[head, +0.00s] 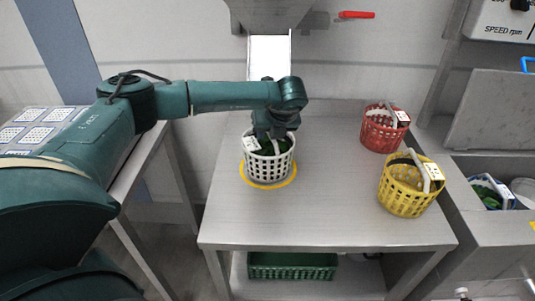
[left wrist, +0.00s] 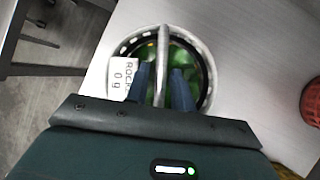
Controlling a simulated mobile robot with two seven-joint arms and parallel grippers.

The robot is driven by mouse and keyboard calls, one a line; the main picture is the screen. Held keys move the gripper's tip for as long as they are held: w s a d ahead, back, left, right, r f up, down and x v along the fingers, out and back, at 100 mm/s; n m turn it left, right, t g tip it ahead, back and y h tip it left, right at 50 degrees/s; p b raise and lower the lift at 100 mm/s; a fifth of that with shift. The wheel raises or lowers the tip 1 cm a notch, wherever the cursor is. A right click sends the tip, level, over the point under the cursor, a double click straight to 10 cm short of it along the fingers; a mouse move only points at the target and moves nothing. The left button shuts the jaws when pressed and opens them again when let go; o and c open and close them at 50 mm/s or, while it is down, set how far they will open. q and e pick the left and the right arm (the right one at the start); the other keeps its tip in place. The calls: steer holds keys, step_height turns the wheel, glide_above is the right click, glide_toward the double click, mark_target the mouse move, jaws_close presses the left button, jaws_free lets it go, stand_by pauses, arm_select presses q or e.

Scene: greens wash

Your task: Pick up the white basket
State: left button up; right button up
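The white basket (head: 268,171) stands upright on the metal table inside a yellow ring, with dark greens in it. My left gripper (head: 270,134) is directly over it, pointing down, and hides part of its top. In the left wrist view the basket's rim (left wrist: 207,65) surrounds the greens, and its handle (left wrist: 163,45) runs between my two blue fingertips (left wrist: 160,85). The fingers are apart, one on each side of the handle, with a small gap showing. My right gripper is not in view.
A red basket (head: 379,134) and a yellow basket (head: 402,197) stand on the right of the table (head: 330,215). A metal chute (head: 270,55) comes down behind the white basket. A green crate (head: 292,266) is on the lower shelf. A sink is at the right.

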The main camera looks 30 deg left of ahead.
arm_select(q)
steer(key=shift+c, duration=0.2)
jaws_close()
steer(key=shift+r, duration=0.15)
stand_by(1.0)
